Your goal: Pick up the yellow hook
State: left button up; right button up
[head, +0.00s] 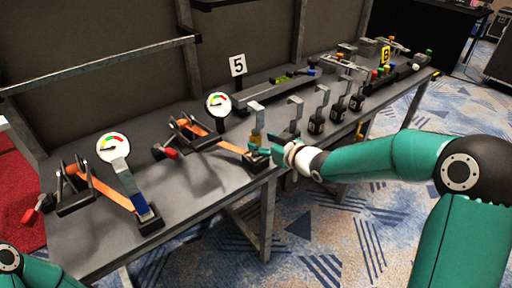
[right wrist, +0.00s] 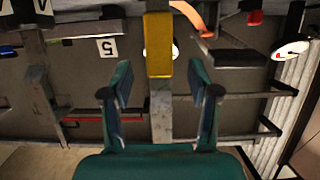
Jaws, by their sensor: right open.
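The yellow hook (head: 256,138) stands upright near the front edge of the table, with a yellow lower part and a flat grey metal strip bent at the top. My right gripper (head: 267,151) is open at the hook's right side, low by the yellow part. In the right wrist view the yellow hook (right wrist: 159,58) shows in line with the gap between the two open fingers of my right gripper (right wrist: 160,80). Whether a finger touches it cannot be told. My left gripper is out of view; only part of my left arm shows at the lower left.
Several black-based hooks (head: 317,122) stand in a row to the right on the grey table (head: 100,240). Orange-strip clamp devices with round gauges (head: 113,147) stand to the left. A sign marked 5 (head: 238,65) stands behind. Table legs and carpet lie in front.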

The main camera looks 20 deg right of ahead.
aim_at(258, 141)
jog(key=x, duration=0.4)
jog(key=shift+w+f, duration=0.1)
jog(key=shift+w, duration=0.05)
jog(key=shift+c, duration=0.3)
grip_shut()
